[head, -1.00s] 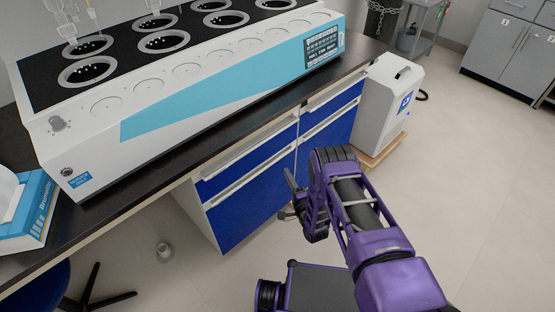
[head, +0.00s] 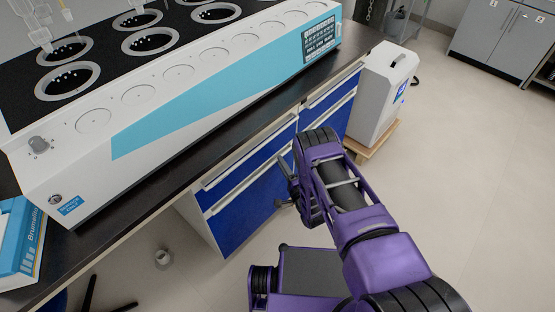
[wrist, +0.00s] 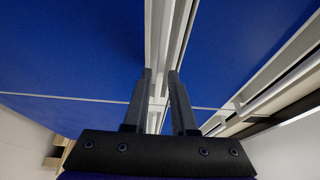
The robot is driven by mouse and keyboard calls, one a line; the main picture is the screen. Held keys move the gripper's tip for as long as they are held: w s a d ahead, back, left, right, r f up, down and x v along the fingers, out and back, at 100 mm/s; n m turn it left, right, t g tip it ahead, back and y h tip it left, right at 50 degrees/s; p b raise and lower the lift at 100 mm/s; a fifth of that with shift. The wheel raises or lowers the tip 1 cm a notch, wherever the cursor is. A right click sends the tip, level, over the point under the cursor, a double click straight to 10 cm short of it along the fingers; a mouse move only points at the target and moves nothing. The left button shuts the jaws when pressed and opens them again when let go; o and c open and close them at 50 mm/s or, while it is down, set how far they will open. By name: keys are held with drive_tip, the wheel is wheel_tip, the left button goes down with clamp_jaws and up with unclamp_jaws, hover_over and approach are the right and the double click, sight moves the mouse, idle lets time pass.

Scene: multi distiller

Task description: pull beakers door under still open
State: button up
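The cabinet under the still has blue fronts with pale handle strips. The left lower front (head: 235,215) looks closed, with a narrower front (head: 250,170) above it. The right lower front (head: 338,118) is partly hidden by my arm. My gripper (head: 285,185) is in front of the cabinet, near the right side of the left lower front. In the wrist view my gripper (wrist: 162,80) has its two dark fingers apart, with a pale strip (wrist: 165,50) running between them in the picture. I cannot tell whether the fingers touch it. No beakers are visible.
The long white and blue still (head: 190,100) stands on the dark countertop (head: 130,205), which overhangs the cabinet. A white box-shaped unit (head: 382,90) stands on a low wooden base to the right. A small round object (head: 163,258) is on the floor. Floor at right is clear.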

drive_tip(key=shift+w+a, duration=0.15)
drive_tip(key=shift+w, duration=0.15)
clamp_jaws()
idle(1.5)
